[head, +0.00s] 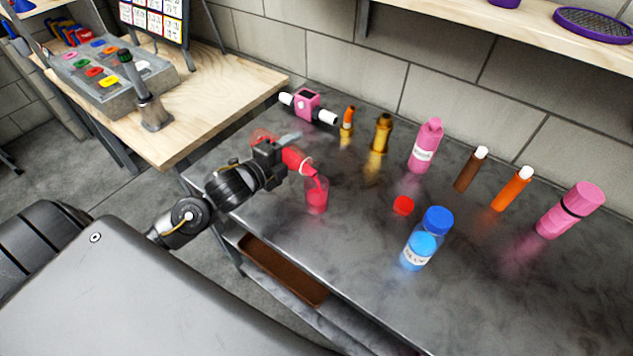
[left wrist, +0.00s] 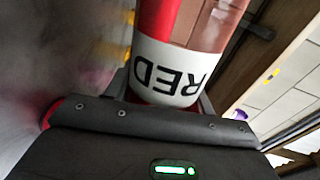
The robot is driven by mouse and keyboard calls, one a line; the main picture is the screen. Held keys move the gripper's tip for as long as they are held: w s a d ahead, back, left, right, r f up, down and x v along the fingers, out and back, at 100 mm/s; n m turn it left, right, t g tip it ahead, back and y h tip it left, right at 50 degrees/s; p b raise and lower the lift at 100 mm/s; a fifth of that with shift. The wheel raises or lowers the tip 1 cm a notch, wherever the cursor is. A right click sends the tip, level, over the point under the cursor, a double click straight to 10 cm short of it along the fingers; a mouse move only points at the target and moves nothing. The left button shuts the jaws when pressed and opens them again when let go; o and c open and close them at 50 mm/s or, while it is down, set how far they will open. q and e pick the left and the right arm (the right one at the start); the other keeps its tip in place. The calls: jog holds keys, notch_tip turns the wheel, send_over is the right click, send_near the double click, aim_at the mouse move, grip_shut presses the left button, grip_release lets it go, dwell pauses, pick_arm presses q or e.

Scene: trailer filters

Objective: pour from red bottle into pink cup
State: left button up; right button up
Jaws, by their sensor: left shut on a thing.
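The red bottle (head: 295,159) is held tilted, its mouth pointing down to the right over the pink cup (head: 317,198). A red stream runs from its mouth into the cup, and red liquid shows inside the cup. The cup stands upright on the dark table. My left gripper (head: 277,150) is shut on the bottle. In the left wrist view the bottle (left wrist: 172,75) fills the space between the fingers, with its white RED label upside down. My right gripper is not in view.
A red cap (head: 403,205) and a blue bottle (head: 420,248) stand right of the cup. Behind are a pink device (head: 307,101), a gold bottle (head: 380,135), a pink bottle (head: 425,147) and several other bottles. The table's front right area (head: 500,300) is clear.

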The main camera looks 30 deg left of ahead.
pick_arm(q)
jog(key=shift+r+m, duration=0.25)
jog(key=shift+m, duration=0.05)
dwell(0.9)
